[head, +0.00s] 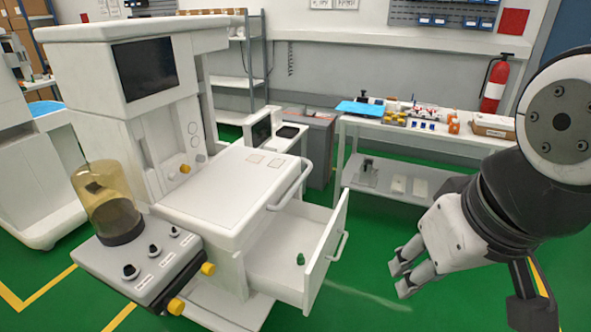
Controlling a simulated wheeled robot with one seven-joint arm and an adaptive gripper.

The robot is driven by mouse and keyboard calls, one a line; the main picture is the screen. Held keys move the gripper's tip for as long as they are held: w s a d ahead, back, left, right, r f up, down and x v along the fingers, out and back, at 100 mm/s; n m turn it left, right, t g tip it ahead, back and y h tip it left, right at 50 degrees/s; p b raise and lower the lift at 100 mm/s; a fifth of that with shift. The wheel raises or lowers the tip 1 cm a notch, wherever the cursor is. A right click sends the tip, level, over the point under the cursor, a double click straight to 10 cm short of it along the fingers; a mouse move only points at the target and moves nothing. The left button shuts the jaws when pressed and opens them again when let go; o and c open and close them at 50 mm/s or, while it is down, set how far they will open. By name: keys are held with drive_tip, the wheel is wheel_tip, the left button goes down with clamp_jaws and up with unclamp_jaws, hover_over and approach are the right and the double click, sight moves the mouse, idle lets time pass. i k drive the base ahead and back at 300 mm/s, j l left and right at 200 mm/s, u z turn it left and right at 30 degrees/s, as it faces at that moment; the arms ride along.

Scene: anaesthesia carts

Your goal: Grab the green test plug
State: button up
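The green test plug (300,259) is a small dark green piece standing in the open drawer (270,262) of the white anaesthesia cart (225,190). It is near the drawer's front panel, and nothing covers it from this view. My gripper (402,278) is to the right of the drawer, outside it and apart from the plug. Its two fingers point left and are spread with a gap between them. Nothing shows between the fingers.
The drawer front (328,250) with its handle (343,246) stands between my gripper and the plug. A yellow-domed canister (108,205) is at the cart's left. A workbench (400,128) with parts stands behind. Green floor (375,225) is free around my gripper.

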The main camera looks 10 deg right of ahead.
sight(300, 260)
drive_tip(key=k+l, duration=0.1)
drive_tip(key=u, duration=0.1)
drive_tip(key=j+z, duration=0.15)
drive_tip(key=j, duration=0.4)
drive_tip(key=i, duration=0.65)
drive_tip(key=i+l+z, duration=0.15)
drive_tip(key=z, duration=0.3)
drive_tip(key=i+z, duration=0.4)
drive_tip(key=k+l, duration=0.05)
drive_tip(key=k, duration=0.05)
